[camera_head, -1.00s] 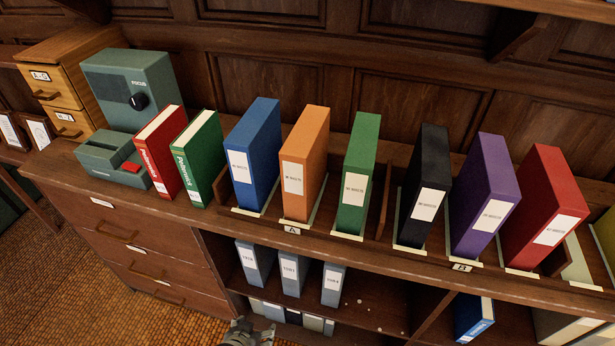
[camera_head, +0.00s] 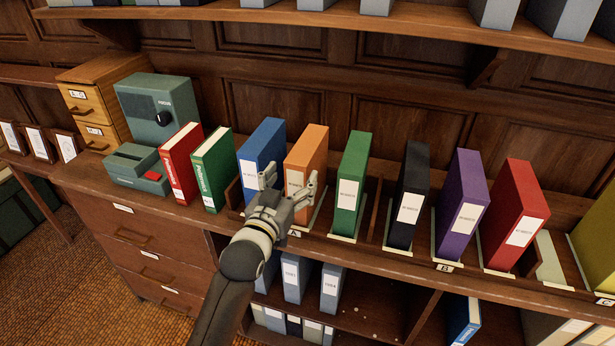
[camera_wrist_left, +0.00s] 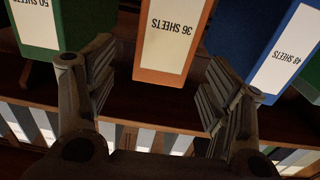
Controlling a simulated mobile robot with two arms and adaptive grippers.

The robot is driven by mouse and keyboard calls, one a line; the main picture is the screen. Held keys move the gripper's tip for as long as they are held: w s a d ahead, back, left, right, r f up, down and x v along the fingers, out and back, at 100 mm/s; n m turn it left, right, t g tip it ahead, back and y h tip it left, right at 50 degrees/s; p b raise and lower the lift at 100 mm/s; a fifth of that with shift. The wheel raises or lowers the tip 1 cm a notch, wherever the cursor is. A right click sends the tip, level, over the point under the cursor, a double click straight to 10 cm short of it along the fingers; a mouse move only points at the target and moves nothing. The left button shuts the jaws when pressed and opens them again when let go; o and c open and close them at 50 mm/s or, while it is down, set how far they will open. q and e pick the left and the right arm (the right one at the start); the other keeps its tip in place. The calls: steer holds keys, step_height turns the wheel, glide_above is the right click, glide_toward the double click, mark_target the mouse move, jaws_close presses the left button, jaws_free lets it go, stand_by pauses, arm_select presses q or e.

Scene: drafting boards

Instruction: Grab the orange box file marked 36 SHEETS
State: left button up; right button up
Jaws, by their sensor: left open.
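The orange box file (camera_head: 309,148) stands upright in the rack on the cabinet top, between a blue box file (camera_head: 262,143) and a green one (camera_head: 355,165). In the left wrist view the orange file (camera_wrist_left: 169,72) shows a white label reading 36 SHEETS, upside down. My left gripper (camera_head: 291,186) is open and empty in front of the orange file, hiding part of its label and lower front. In the left wrist view its fingers (camera_wrist_left: 155,85) lie either side of the file's front face, apart from it. My right gripper is not in view.
Black (camera_head: 409,190), purple (camera_head: 462,200) and red box files (camera_head: 515,215) stand to the right. Two books and a green-grey device (camera_head: 160,110) stand left. An upper shelf (camera_head: 330,30) overhangs behind.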

mark_target(295, 172)
arm_select(q)
steer(key=x, duration=0.4)
steer(key=shift+a, duration=0.1)
steer(key=shift+w+p, duration=0.4)
steer(key=shift+p, duration=0.2)
steer(key=p+x, duration=0.1)
steer(key=x, duration=0.2)
steer(key=shift+f, duration=0.2)
steer(key=shift+w+d, duration=0.35)
steer(key=shift+w, duration=0.3)
steer(key=shift+f, duration=0.1)
jaws_close()
steer(key=shift+r, duration=0.2)
